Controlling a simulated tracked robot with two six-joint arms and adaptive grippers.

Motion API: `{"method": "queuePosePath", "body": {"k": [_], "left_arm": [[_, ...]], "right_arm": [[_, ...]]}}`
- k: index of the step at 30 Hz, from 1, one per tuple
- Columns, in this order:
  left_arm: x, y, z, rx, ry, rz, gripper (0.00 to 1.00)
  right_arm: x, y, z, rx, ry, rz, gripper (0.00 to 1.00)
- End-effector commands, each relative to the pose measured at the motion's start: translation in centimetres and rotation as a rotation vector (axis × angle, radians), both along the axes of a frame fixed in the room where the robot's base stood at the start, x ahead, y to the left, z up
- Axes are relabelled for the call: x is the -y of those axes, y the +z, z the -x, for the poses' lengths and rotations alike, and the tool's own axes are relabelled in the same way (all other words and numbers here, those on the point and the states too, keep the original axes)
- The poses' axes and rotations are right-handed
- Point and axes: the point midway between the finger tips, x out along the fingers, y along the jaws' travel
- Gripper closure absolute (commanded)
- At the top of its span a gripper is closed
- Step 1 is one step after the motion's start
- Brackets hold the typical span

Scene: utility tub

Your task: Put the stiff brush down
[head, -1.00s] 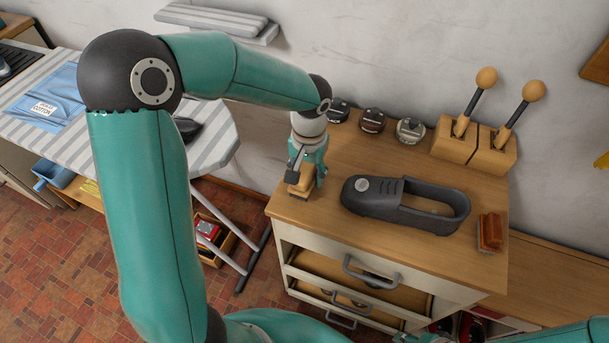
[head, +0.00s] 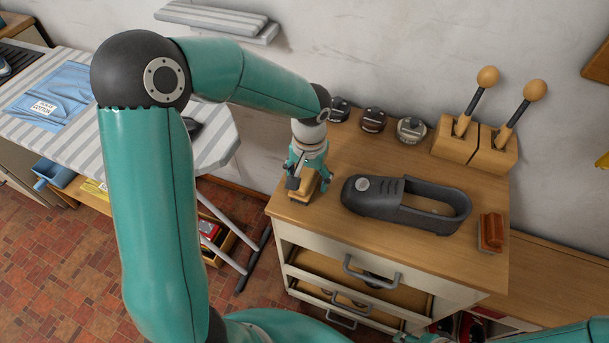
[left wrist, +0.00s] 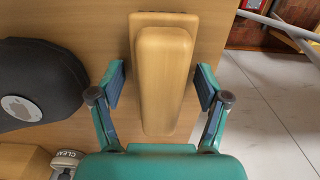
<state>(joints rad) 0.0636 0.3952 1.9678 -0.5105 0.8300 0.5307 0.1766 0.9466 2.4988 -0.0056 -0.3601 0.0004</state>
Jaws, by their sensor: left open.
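The stiff brush, a tan wooden block, lies on the left end of the wooden cabinet top (head: 350,160). In the left wrist view the brush (left wrist: 165,80) sits upright between my left gripper's two pads. My left gripper (left wrist: 161,84) is open, with a gap on each side of the brush. In the head view the gripper (head: 308,175) is above and around the brush (head: 302,193), partly hiding it. The brush rests on the wood near its left edge. Only a small teal part at the bottom edge may be my right gripper; its jaws cannot be made out.
A dark grey open-topped holder (head: 405,205) stands right of the brush. A reddish brush (head: 491,232) lies farther right. Several round tins (head: 373,120) and a wooden block with two knob-handled tools (head: 475,145) stand at the back. A striped ironing board (head: 215,140) is at left.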

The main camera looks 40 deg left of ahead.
Motion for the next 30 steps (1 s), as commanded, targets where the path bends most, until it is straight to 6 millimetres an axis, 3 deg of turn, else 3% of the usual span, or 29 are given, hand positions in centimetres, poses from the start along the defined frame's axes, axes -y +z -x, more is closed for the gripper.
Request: {"method": "queuePosePath", "body": {"k": [5, 21, 30], "left_arm": [[0.0, 1.2, -0.1, 0.005, 0.0, -0.001, 0.24], [0.2, 10.9, -0.1, 0.003, 0.001, 0.0, 0.24], [0.2, 12.2, 0.0, 0.0, 0.001, 0.0, 0.24]], "right_arm": [[0.0, 0.2, 0.0, 0.0, 0.0, 0.0, 0.6], [0.0, 0.7, 0.0, 0.0, 0.0, 0.0, 0.6], [0.0, 0.8, 0.0, 0.0, 0.0, 0.0, 0.6]]}}
